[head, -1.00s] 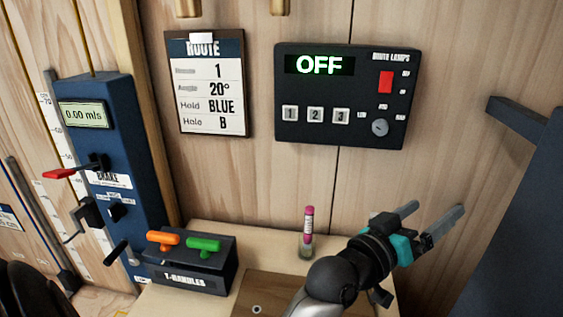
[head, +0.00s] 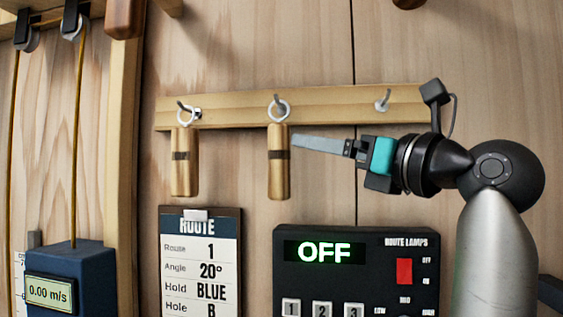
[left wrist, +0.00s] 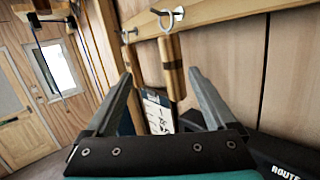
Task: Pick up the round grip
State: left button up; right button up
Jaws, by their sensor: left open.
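Two wooden grips with dark bands hang by rings from hooks on a wooden rail. The right one, the round grip (head: 278,175), looks cylindrical; the left grip (head: 184,175) looks more flat-faced. My left gripper (head: 294,142) points left, its fingertips close to the round grip's right side near its top. In the left wrist view, the gripper (left wrist: 161,63) is open and empty. The round grip (left wrist: 172,70) appears between the fingers, with the left grip (left wrist: 137,68) beyond. Contact cannot be told. My right gripper is out of view.
The rail (head: 330,105) has a free hook (head: 383,100) on the right. Below are the route board (head: 200,260) and the lamp box (head: 350,270), which reads OFF. A blue unit (head: 65,275) and ropes (head: 77,140) stand at left.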

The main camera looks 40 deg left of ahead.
aim_at(285, 153)
pick_arm(q)
jog(key=w+a+h, duration=0.1)
jog(key=a, duration=0.2)
jog(key=w+a+p, duration=0.1)
jog(key=a, duration=0.2)
jog(key=w+a+h, duration=0.1)
jog(key=a, duration=0.1)
jog(key=shift+w+a+t+h+p, duration=0.2)
jog(key=shift+a+t+h+p, duration=0.1)
jog(key=shift+a+t+p, duration=0.1)
jog(key=shift+p+x, duration=0.7)
jog(key=shift+x, duration=1.95)
jog(key=shift+w+d+f, duration=0.1)
jog(key=shift+w, duration=0.05)
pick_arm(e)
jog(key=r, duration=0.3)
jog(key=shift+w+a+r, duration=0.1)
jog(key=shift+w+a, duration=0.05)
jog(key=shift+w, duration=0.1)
pick_arm(q)
grip_shut()
